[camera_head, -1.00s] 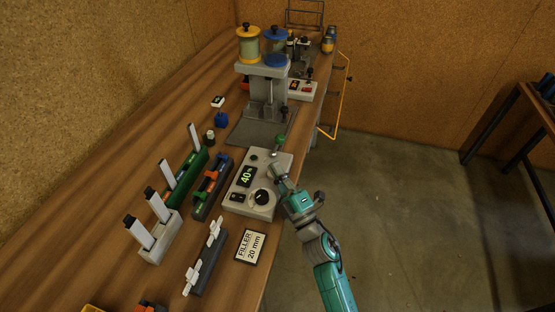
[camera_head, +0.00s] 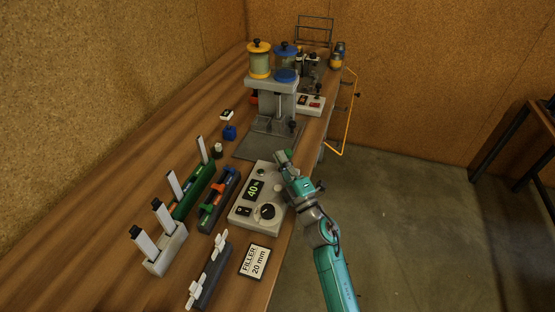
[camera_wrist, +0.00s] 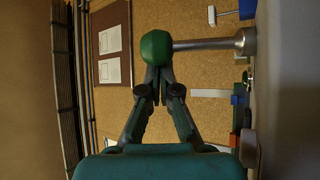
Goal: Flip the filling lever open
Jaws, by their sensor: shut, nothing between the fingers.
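The filling lever is a metal rod (camera_wrist: 200,44) with a green ball knob (camera_wrist: 156,47). In the wrist view the rod runs sideways from the knob to its mount on the right. My gripper (camera_wrist: 157,76) is shut and empty, its fingertips right at the knob; I cannot tell whether they touch. In the head view my gripper (camera_head: 283,157) is over the far right corner of the grey control box (camera_head: 240,217), and it hides the lever there. The box has a green "40" display (camera_head: 255,189) and a black dial (camera_head: 267,212).
The filling machine (camera_head: 270,105), with yellow and blue containers, stands behind the box. A "FILLER 20 mm" sign (camera_head: 258,262) lies in front. Racks (camera_head: 190,190) stand to the left.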

